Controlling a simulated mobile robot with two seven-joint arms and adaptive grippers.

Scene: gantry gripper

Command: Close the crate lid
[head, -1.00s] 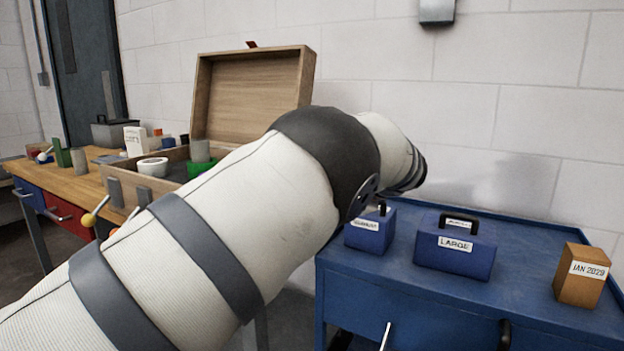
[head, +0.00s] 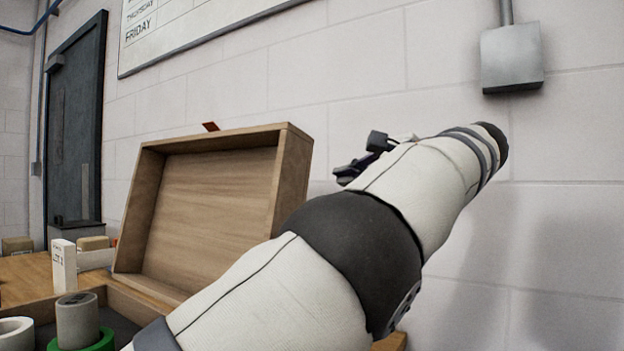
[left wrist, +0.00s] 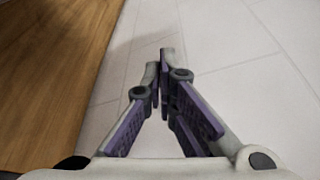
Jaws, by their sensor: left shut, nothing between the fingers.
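The wooden crate lid (head: 213,205) stands open and upright at the back of the crate in the head view, its hollow inside facing me. My right gripper is not in view.
A grey cylinder (head: 77,320), a green ring (head: 93,341) and a white ring (head: 15,335) sit in the crate. A brick wall (head: 455,260) lies behind. A wooden surface (left wrist: 45,75) borders the fingers' left in the wrist view.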

